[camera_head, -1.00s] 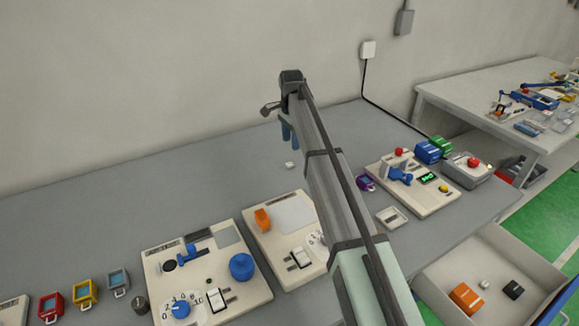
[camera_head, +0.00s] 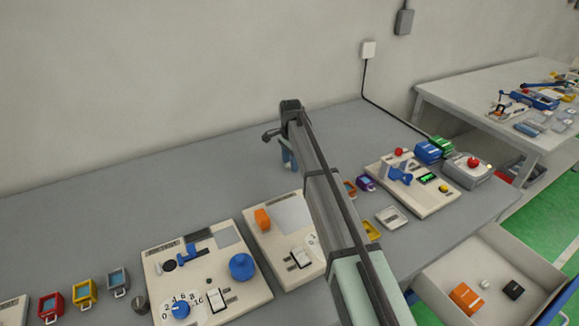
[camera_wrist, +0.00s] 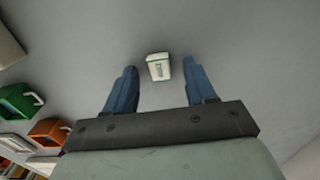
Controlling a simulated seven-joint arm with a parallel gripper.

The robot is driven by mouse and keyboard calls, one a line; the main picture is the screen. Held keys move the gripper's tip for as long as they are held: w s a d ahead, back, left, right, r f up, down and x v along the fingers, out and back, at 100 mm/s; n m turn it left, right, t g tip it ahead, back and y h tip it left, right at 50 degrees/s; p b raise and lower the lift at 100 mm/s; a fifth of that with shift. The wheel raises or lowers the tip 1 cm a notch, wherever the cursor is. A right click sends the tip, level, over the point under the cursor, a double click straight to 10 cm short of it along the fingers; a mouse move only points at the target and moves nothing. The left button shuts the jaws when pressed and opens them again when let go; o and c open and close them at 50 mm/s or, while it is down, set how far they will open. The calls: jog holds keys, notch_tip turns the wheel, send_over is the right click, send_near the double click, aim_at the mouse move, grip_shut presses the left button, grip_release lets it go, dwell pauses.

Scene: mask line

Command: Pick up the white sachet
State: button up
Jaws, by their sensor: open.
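The white sachet (camera_wrist: 158,67) is a small pale block-like packet with a green mark, lying on the grey table. In the wrist view it is just beyond and between the tips of my two blue fingers. My gripper (camera_wrist: 160,72) is open, with a gap on both sides of the sachet and nothing held. In the head view my gripper (camera_head: 288,164) is low over the back middle of the table and hides the sachet.
Small coloured holders, including a purple one (camera_head: 366,183), lie right of my arm. A beige device (camera_head: 425,190) is farther right. The table left of my gripper is clear.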

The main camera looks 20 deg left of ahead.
jog(key=shift+c, duration=0.4)
grip_shut()
jog(key=shift+r, duration=0.15)
